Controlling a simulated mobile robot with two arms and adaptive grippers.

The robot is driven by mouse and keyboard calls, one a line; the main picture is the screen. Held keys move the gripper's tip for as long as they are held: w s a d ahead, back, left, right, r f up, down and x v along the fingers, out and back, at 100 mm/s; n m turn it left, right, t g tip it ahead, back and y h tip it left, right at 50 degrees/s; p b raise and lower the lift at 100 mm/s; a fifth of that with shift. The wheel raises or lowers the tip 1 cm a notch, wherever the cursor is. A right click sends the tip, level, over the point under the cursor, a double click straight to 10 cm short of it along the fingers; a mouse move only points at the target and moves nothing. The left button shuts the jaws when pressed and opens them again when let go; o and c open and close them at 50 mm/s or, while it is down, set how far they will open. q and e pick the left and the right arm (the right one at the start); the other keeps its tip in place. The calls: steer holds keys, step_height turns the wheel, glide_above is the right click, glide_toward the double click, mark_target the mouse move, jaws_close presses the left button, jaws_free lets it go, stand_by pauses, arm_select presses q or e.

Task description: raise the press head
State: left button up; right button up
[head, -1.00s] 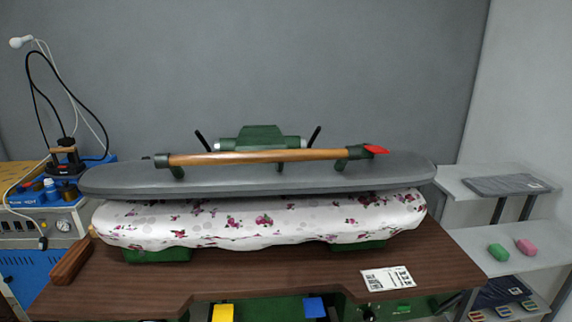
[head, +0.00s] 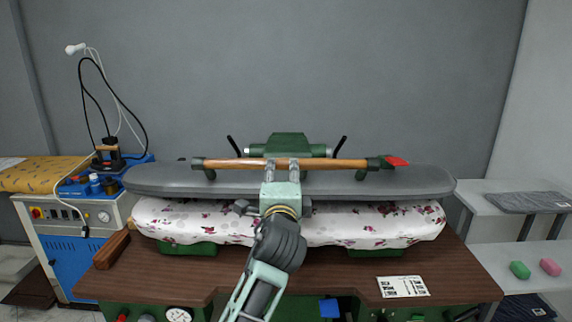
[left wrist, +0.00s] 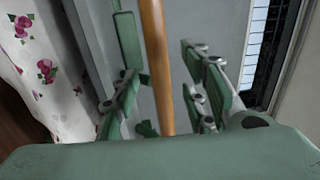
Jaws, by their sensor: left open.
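The press head (head: 400,182) is a long grey padded board, lying low just above the floral-covered lower buck (head: 385,226). A wooden handle bar (head: 335,163) with a red tip at its right end runs along the press head. My left gripper (head: 282,166) reaches up from below to the middle of the bar. In the left wrist view the wooden bar (left wrist: 156,70) stands between the open fingers (left wrist: 165,95), with gaps on both sides. My right gripper is not in view.
A blue and grey steam unit (head: 90,225) with an iron (head: 108,155) and hoses stands at the left. A brown wooden rest (head: 112,250) and a printed card (head: 402,286) are on the brown table (head: 340,272). Shelves (head: 480,192) stand at the right.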

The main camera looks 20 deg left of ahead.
mark_target(283, 166)
arm_select(q)
steer(key=p+x, duration=0.1)
steer(key=x, duration=0.4)
steer(key=shift+w+a, duration=0.1)
steer(key=shift+w, duration=0.2)
steer(key=shift+w+a, duration=0.15)
steer(key=shift+w, duration=0.5)
steer(key=shift+w+a, duration=0.1)
steer(key=shift+w, duration=0.05)
steer(key=c, duration=0.6)
jaws_close()
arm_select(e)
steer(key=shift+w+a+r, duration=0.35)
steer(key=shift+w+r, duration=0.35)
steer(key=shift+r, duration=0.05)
